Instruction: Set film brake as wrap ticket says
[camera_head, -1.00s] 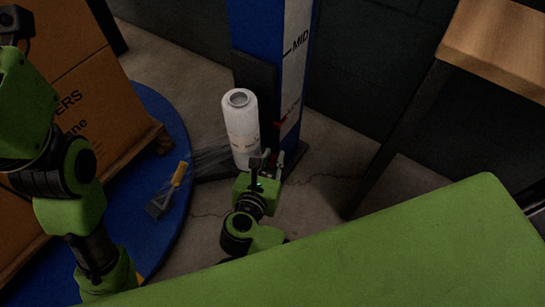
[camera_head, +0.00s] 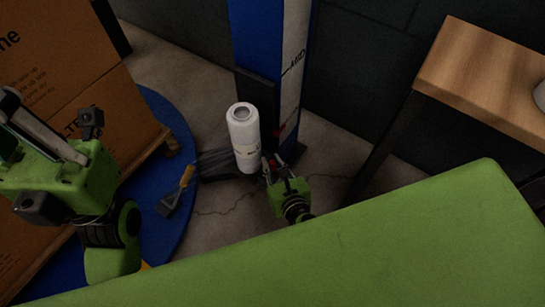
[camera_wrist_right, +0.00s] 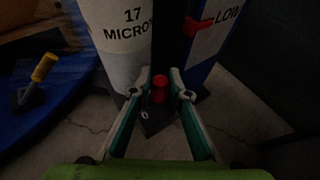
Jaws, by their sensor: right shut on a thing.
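The white film roll (camera_head: 244,140) stands upright beside the blue mast (camera_head: 257,35). In the right wrist view its label on the roll (camera_wrist_right: 120,35) reads "17 MICRO", cut off. A red knob (camera_wrist_right: 158,82) sits low, between the roll and the mast. My right gripper (camera_head: 270,164) is at the foot of the mast, its fingers (camera_wrist_right: 160,92) shut on the knob. A red pointer (camera_wrist_right: 199,26) on the mast's white scale is beside "LOW". My left gripper (camera_head: 30,130) is at the left, in front of the boxes; its jaw state is unclear. I cannot make out a wrap ticket.
Brown cartons (camera_head: 70,75) stand on a pallet on the blue turntable (camera_head: 180,130). A yellow-handled tool (camera_head: 186,178) lies near its edge, with clear film stretching past it. A wooden-topped table (camera_head: 480,75) stands at the right. Bare floor (camera_head: 225,215) lies in front of the mast.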

